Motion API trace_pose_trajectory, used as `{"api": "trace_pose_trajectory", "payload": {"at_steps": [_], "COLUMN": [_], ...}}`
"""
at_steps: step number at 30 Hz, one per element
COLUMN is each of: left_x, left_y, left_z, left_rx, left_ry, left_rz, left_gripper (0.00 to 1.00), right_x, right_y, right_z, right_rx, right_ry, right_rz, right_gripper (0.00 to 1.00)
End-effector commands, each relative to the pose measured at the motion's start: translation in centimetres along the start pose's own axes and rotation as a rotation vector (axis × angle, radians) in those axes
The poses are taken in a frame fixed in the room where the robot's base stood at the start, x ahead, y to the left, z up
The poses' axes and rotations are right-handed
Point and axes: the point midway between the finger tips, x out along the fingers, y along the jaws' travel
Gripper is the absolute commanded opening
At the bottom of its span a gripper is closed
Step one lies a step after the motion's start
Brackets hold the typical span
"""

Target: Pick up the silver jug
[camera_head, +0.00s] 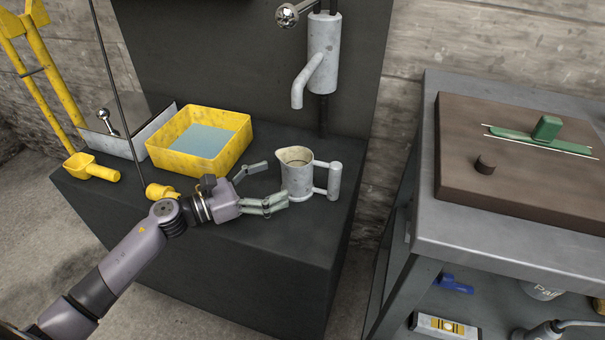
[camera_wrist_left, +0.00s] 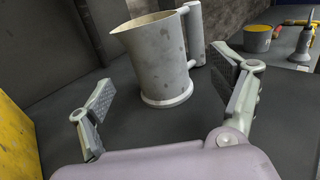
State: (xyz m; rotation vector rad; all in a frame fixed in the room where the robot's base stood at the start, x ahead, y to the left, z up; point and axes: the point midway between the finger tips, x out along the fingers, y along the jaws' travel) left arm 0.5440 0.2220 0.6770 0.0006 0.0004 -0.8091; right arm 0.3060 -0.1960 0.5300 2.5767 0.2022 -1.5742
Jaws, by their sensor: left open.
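The silver jug (camera_head: 297,174) stands upright on the dark counter (camera_head: 250,240), below the grey tap. Its handle (camera_head: 334,180) points to the right in the head view. My left gripper (camera_head: 272,186) is open, just left of the jug, with its fingers pointing at it. In the left wrist view the jug (camera_wrist_left: 162,60) stands ahead, between and beyond the open fingers of the gripper (camera_wrist_left: 165,105). The fingers look apart from the jug. My right gripper is in neither view.
A yellow basin (camera_head: 240,140) holding water sits behind the gripper. A yellow scoop (camera_head: 90,168) and a small yellow item (camera_head: 160,191) lie on the left. The tap (camera_head: 322,60) hangs above the counter. A metal workbench (camera_head: 440,225) stands at the right. The counter's front is clear.

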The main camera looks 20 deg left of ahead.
Motion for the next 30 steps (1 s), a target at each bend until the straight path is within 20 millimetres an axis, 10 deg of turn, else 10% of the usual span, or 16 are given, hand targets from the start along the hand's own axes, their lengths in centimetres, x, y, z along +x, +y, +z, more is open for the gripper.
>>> {"api": "trace_pose_trajectory", "payload": {"at_steps": [18, 30], "left_x": [7.1, 7.7], "left_y": [0.3, 0.3], "left_z": [0.6, 0.5], "left_rx": [-0.001, -0.001], "left_ry": [-0.002, 0.0], "left_rz": [0.0, 0.001], "left_gripper": [0.85, 0.8], "right_x": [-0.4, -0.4], "right_y": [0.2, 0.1], "right_z": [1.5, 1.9], "right_rx": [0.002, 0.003], "right_ry": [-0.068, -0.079], "right_rz": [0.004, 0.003], "right_gripper": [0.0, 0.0]}}
